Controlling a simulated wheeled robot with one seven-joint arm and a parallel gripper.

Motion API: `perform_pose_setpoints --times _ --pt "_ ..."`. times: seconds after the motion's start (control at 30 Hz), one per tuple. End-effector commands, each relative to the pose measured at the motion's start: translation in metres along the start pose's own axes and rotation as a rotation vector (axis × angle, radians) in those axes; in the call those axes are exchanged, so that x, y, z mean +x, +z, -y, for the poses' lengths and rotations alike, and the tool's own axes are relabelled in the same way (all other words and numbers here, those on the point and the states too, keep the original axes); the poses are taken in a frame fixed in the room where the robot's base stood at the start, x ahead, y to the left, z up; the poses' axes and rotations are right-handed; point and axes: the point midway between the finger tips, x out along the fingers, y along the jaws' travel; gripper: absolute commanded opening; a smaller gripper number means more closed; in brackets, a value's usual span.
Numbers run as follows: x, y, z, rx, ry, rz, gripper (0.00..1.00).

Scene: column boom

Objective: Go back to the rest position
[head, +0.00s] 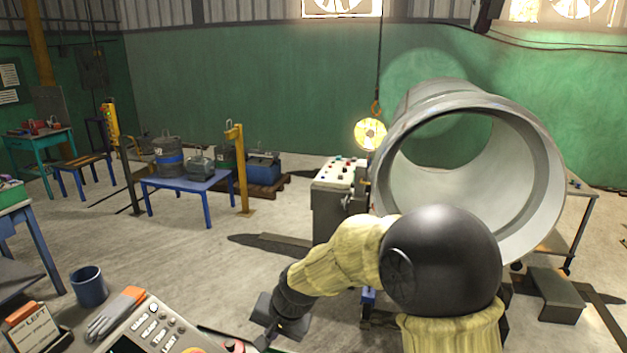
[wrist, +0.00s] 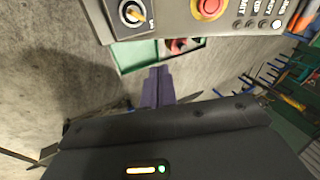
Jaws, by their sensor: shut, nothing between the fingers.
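My gripper (head: 268,338) is low at the bottom middle of the head view, beside the right end of a control panel (head: 160,330). In the wrist view my gripper's fingers (wrist: 158,75) are together with nothing between them. They point toward a green tray (wrist: 135,55) holding a small red item, below the control panel's edge (wrist: 215,28). The panel has a red button and a key switch. My arm is bent, with its dark round joint in front of the large grey pipe.
The large grey pipe section (head: 545,150) stands at right by a cart (head: 580,215). A grey control console (head: 330,205) stands mid-floor. A blue table (head: 185,185) bears metal canisters. A blue bin (head: 88,286) is at lower left. Open concrete floor (head: 200,255) lies between.

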Motion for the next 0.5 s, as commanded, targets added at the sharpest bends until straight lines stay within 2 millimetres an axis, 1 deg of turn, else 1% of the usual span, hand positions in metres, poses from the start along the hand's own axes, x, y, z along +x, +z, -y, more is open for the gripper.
perform_pose_setpoints --times 0.03,0.07,0.1,0.17,0.2,0.27,0.3,0.4,0.5 --pt "-0.013 -0.001 -0.032 -0.024 0.044 -0.024 0.0" --pt "-0.02 -0.001 -0.049 -0.039 0.069 -0.034 0.0" --pt "-0.03 0.001 -0.072 -0.062 0.102 -0.045 0.0" --pt "-0.044 0.006 -0.106 -0.093 0.152 -0.057 0.0" --pt "-0.054 0.011 -0.129 -0.11 0.184 -0.062 0.0" --pt "-0.068 0.022 -0.161 -0.138 0.231 -0.066 0.0" --pt "-0.077 0.031 -0.182 -0.154 0.261 -0.064 0.0" --pt "-0.096 0.055 -0.225 -0.188 0.32 -0.055 0.0" --pt "-0.107 0.074 -0.25 -0.213 0.354 -0.042 0.0"
